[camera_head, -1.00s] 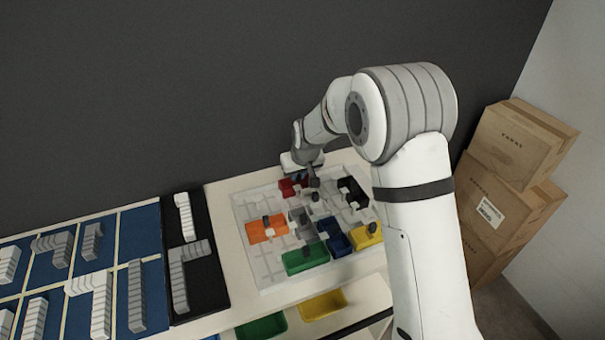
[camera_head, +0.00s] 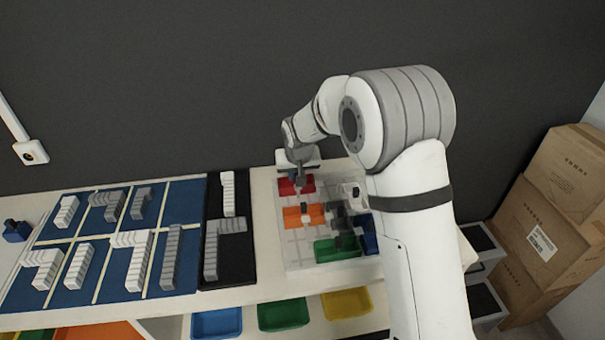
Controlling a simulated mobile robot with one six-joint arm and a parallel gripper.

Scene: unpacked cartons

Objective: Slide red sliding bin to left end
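The red sliding bin (camera_head: 287,187) lies at the back left of the white tray (camera_head: 289,248), on the bench. My gripper (camera_head: 298,179) points down over the red bin, at its dark knob. The fingers are small and dark against the knob, so I cannot tell whether they are shut on it or apart. My arm covers the right part of the tray.
An orange bin (camera_head: 296,217), a green bin (camera_head: 335,251) and a blue bin (camera_head: 369,240) share the tray. A black panel (camera_head: 238,262) with grey blocks lies left of it. A dark wall stands behind; cartons (camera_head: 545,225) are stacked at right.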

